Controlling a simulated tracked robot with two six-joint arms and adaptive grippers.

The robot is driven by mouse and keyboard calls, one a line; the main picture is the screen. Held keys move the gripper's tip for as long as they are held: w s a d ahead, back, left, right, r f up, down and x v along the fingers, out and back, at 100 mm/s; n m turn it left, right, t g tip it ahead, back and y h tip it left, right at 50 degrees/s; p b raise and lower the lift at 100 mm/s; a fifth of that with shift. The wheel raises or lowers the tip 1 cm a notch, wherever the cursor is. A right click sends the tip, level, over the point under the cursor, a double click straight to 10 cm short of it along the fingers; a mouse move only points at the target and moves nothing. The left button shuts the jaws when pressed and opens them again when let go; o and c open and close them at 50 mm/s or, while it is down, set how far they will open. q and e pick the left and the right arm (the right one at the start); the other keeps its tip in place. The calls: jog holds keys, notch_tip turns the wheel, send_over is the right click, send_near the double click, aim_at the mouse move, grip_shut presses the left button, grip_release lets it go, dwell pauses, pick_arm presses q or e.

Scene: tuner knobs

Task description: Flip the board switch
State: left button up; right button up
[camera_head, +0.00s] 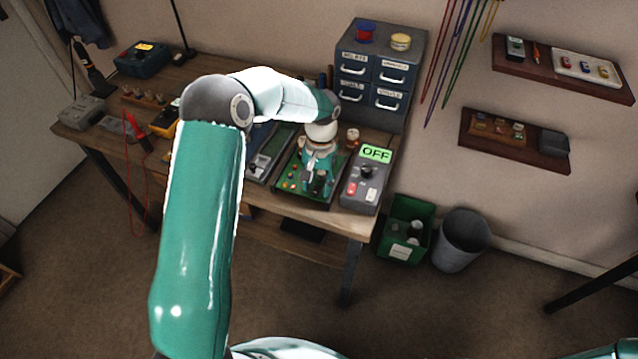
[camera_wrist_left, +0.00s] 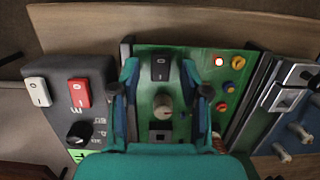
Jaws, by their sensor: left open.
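The green board (camera_head: 290,182) lies on the bench near its front right part. In the left wrist view the board (camera_wrist_left: 182,58) carries a black rocker switch (camera_wrist_left: 160,68) with a white mark, and a pale round knob (camera_wrist_left: 163,104) just below it. My left gripper (camera_head: 318,184) points down over the board. Its fingers (camera_wrist_left: 162,92) are open and empty, one on each side of the knob and switch; whether they touch the board I cannot tell. In the head view the gripper hides much of the board. My right gripper is not in view.
A grey box (camera_head: 361,187) with a lit OFF display (camera_head: 376,154) stands right of the board; in the wrist view its red switch (camera_wrist_left: 79,92) and white switch (camera_wrist_left: 38,92) show. A drawer cabinet (camera_head: 374,75) stands behind.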

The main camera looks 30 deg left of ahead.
aim_at(320, 186)
pick_arm(q)
notch_tip(320, 186, up, 12)
jog(key=w, duration=0.2)
jog(key=shift+a, duration=0.2)
jog(key=shift+s+f, duration=0.1)
jog(key=shift+f, duration=0.15)
dwell(0.3)
jog(key=s+d+f+g, duration=0.1)
jog(key=s+f, duration=0.1)
jog(key=f, duration=0.1)
jog(key=s+d+f+g, duration=0.1)
jog(key=s+d+f, duration=0.1)
jog(key=f, duration=0.1)
jog(key=s+d+f+m, duration=0.1)
jog(key=s+f, duration=0.1)
jog(key=f, duration=0.2)
jog(key=shift+s+d+g+h, duration=0.25)
jog(key=shift+d+g+h, duration=0.1)
jog(key=shift+g+h, duration=0.05)
jog(key=s+d+f+t+h, duration=0.1)
jog(key=s+d+f+h, duration=0.1)
jog(key=s+d+f, duration=0.7)
jog(key=s+d+f+t+h, duration=0.1)
jog(key=s+d+f, duration=0.6)
jog(key=s, duration=0.4)
jog(key=w+t, duration=0.2)
jog(key=w+a+t, duration=0.1)
jog(key=w, duration=0.1)
jog(key=shift+f, duration=0.25)
jog(key=shift+a, duration=0.1)
